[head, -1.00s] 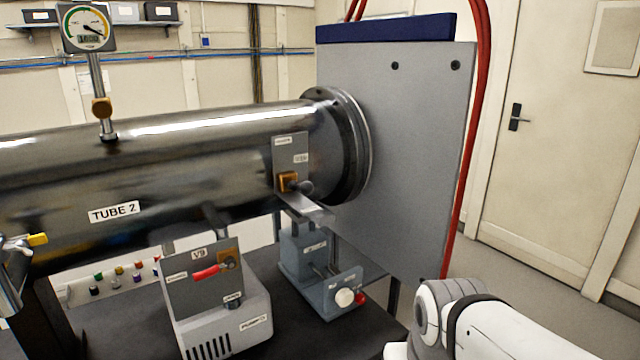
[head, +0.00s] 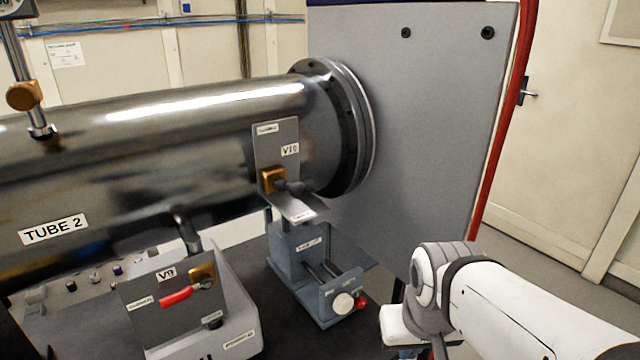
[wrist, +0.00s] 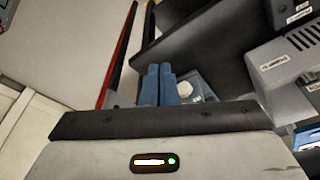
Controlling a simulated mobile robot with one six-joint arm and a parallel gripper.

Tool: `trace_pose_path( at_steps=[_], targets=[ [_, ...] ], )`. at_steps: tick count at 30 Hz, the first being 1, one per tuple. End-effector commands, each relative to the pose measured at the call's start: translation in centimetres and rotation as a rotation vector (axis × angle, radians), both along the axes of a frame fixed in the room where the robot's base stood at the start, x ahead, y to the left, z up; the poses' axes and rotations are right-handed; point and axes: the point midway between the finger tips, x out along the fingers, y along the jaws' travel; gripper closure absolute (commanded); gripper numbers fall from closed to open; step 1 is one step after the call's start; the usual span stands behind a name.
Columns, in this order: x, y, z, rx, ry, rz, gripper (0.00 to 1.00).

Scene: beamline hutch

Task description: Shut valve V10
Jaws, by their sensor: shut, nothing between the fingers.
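Valve V10 is a brass block (head: 272,179) with a short dark handle (head: 296,188) pointing right and slightly down. It sits on a grey plate (head: 272,140) marked V10, on the right end of the steel tube, just left of the flange. A small labelled ledge juts out below the handle. My gripper's two blue fingers (wrist: 158,69) are together and empty in the wrist view. The head view shows my arm at the lower right, apart from the valve, with the fingers out of sight. V10 cannot be made out in the wrist view.
Valve V9 with a red handle (head: 176,296) stands lower left on a pump box. A blue-grey stand (head: 291,262) with a white knob is below V10.

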Motion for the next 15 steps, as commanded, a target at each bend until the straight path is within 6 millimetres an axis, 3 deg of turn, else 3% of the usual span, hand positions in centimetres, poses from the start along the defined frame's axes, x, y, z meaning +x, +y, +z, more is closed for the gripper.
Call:
trace_pose_path(
  at_steps=[5,8,11,15],
  targets=[
    [0.0,0.2,0.0,0.032,0.027,-0.032,1.00],
    [0.1,1.8,0.1,0.130,0.107,-0.133,1.00],
    [0.8,3.5,0.7,0.312,0.230,-0.277,1.00],
    [3.8,5.7,3.4,0.673,0.409,-0.501,1.00]
  ],
)
